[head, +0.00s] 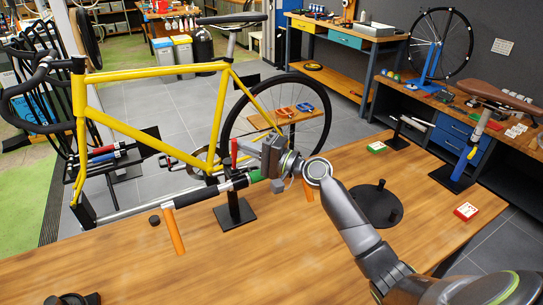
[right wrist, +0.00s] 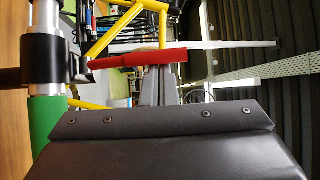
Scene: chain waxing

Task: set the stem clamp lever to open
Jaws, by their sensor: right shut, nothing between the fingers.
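The red lever (head: 234,152) stands upright on the black clamp of the repair stand in the head view. In the right wrist view the same lever (right wrist: 140,58) runs sideways from a black clamp (right wrist: 42,60) on a metal tube. My right gripper (head: 254,148) is beside the lever, to its right in the head view. In the right wrist view its shut, empty fingers (right wrist: 160,88) point at the lever, which hides their tips. I cannot tell whether they touch. My left gripper is not in view.
A yellow bike frame (head: 150,70) is mounted beyond the wooden table (head: 330,270). A green sleeve (right wrist: 47,122) is on the tube near the clamp. Orange handles (head: 173,232) hang below the bar. A black round plate (head: 375,205) is at right. The table's front middle is clear.

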